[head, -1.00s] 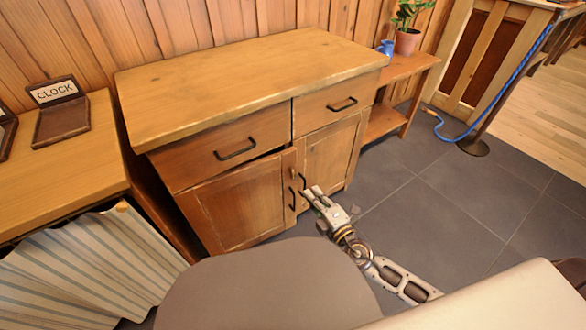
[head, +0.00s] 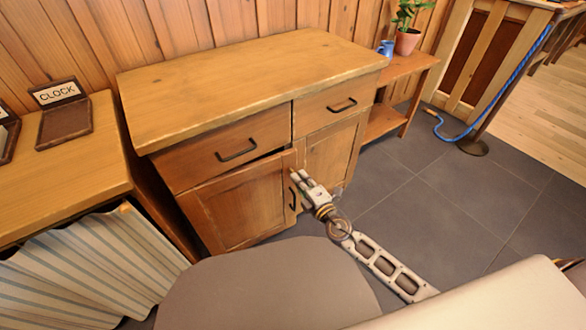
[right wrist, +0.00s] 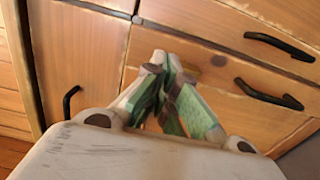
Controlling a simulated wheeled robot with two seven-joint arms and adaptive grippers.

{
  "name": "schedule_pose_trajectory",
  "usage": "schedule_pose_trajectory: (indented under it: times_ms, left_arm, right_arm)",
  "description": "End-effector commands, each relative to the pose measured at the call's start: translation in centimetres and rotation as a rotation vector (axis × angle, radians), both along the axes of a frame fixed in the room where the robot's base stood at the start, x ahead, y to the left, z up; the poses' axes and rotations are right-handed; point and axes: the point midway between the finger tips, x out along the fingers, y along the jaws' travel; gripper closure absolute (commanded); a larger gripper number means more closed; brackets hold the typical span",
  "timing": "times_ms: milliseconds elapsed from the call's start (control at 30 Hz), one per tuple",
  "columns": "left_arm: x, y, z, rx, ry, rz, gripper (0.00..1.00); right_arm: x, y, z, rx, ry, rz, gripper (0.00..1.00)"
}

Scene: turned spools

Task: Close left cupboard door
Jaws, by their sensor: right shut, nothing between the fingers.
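The left cupboard door (head: 235,208) is slightly ajar; a dark gap shows along its top near the free right edge. Its black handle (head: 293,198) is near that edge, and it also shows in the right wrist view (right wrist: 268,94). The right cupboard door (head: 335,150) looks closed. My right gripper (head: 301,178) is shut and empty, at the upper free edge of the left door, beside the handle. In the right wrist view the green fingertips (right wrist: 168,68) are close to the door fronts; contact is unclear. My left gripper is out of view.
Two drawers (head: 225,165) (head: 325,115) sit above the doors and look closed. A side table (head: 405,66) with a potted plant (head: 407,40) and blue mug (head: 386,47) stands right.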

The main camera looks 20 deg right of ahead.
Motion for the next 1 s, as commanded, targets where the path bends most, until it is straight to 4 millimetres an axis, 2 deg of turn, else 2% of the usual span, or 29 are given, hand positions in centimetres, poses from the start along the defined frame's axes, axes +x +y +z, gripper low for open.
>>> schedule_pose_trajectory:
  times_ms: [500,1000]
  left_arm:
    - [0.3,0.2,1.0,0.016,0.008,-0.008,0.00]
    - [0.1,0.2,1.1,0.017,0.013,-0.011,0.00]
  right_arm:
    - [4.2,1.1,0.1,-0.001,-0.001,0.000,1.00]
    - [4.9,1.3,0.0,-0.001,0.000,0.001,1.00]
